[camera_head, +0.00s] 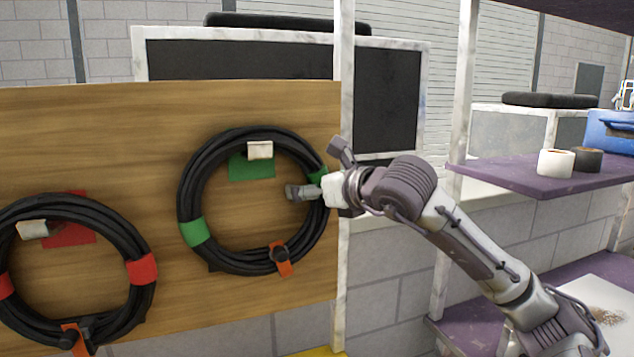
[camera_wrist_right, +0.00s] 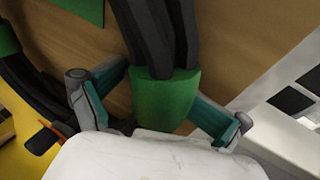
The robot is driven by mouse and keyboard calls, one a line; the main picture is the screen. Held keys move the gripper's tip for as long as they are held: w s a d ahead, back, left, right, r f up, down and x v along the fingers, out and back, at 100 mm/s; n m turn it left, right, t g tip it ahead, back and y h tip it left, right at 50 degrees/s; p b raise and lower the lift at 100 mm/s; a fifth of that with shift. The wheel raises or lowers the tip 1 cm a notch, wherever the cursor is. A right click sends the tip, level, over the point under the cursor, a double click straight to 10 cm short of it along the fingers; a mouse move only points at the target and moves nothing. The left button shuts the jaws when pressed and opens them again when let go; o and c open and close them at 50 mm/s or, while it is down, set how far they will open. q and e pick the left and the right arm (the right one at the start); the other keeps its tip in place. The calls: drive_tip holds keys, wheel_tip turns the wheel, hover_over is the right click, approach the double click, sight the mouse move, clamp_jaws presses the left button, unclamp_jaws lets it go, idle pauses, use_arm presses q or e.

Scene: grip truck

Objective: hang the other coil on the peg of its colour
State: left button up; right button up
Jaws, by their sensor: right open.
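A black cable coil with green bands (camera_head: 194,233) is up against the wooden board, with its top at the white peg (camera_head: 260,150) on the green patch (camera_head: 238,168); it appears to hang there. A second black coil with red bands (camera_head: 141,270) hangs at the left around the white peg (camera_head: 32,229) by the red patch (camera_head: 72,234). My right gripper (camera_head: 318,178) is open at the right side of the green-banded coil. In the right wrist view, a green band (camera_wrist_right: 165,98) lies between its spread fingers, one on each side. My left gripper is not in view.
The wooden board (camera_head: 120,125) carries both coils. A pale post (camera_head: 344,240) stands at its right edge, close to my right gripper. A purple shelf (camera_head: 520,178) at the right holds a white roll (camera_head: 555,164) and a dark roll (camera_head: 588,161).

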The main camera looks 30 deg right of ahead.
drive_tip(key=v, duration=1.2)
drive_tip(key=shift+r, duration=0.25)
drive_tip(key=shift+f, duration=0.1)
